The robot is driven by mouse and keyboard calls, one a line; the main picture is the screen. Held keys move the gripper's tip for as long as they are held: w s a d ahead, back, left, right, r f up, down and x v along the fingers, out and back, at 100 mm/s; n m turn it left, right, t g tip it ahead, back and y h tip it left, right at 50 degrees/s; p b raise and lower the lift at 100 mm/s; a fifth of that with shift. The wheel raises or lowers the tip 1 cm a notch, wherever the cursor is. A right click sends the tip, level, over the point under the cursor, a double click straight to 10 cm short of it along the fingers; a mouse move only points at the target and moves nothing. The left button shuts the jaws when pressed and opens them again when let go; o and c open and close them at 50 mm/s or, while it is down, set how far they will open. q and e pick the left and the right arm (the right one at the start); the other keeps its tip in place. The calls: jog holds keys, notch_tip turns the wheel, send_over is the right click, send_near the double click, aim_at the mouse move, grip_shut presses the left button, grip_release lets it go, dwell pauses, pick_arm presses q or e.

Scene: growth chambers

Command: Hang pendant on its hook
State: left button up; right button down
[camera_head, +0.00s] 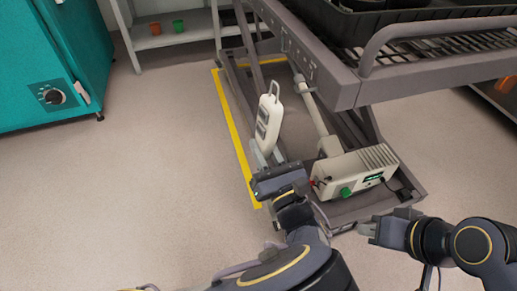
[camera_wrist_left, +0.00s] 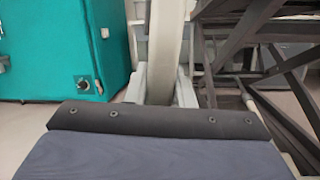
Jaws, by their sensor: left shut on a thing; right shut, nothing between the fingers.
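The pendant (camera_head: 268,122) is a long, pale handset with dark buttons and a wire-like loop at its top. My left gripper (camera_head: 262,157) is shut on its lower end and holds it nearly upright, beside the lift table's frame. In the left wrist view the pendant (camera_wrist_left: 166,50) rises between the two pale fingers (camera_wrist_left: 160,88). I cannot clearly make out the hook; small details show on the side rail (camera_head: 318,73) of the lift table, too small to tell. My right gripper (camera_head: 368,229) is shut and empty at the lower right, apart from the pendant.
A pale power unit (camera_head: 352,172) with a green knob sits on the lift table's base. A black tray (camera_head: 400,22) lies on the table top. A teal chamber (camera_head: 45,70) stands left, and a shelf (camera_head: 178,38) with small pots stands behind. The floor (camera_head: 130,170) at left is clear.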

pick_arm(q)
jog(key=shift+w+d, duration=0.15)
jog(key=shift+d, duration=0.2)
dwell(0.3)
jog(key=shift+w+d+p, duration=0.2)
jog(key=shift+d+p, duration=0.25)
jog(key=shift+d, duration=0.3)
jog(key=shift+w+d, duration=0.1)
jog(key=shift+d, duration=0.1)
jog(key=shift+w+d+p, duration=0.2)
jog(key=shift+d+p, duration=0.1)
jog(key=shift+d, duration=0.3)
jog(key=shift+w+d, duration=0.1)
jog(key=shift+d, duration=0.35)
jog(key=shift+w+d+p, duration=0.15)
jog(key=shift+d+p, duration=0.25)
jog(key=shift+d, duration=0.05)
jog(key=shift+f, duration=0.25)
dwell(0.5)
jog(key=shift+f+b, duration=0.45)
jog(key=shift+f, duration=0.35)
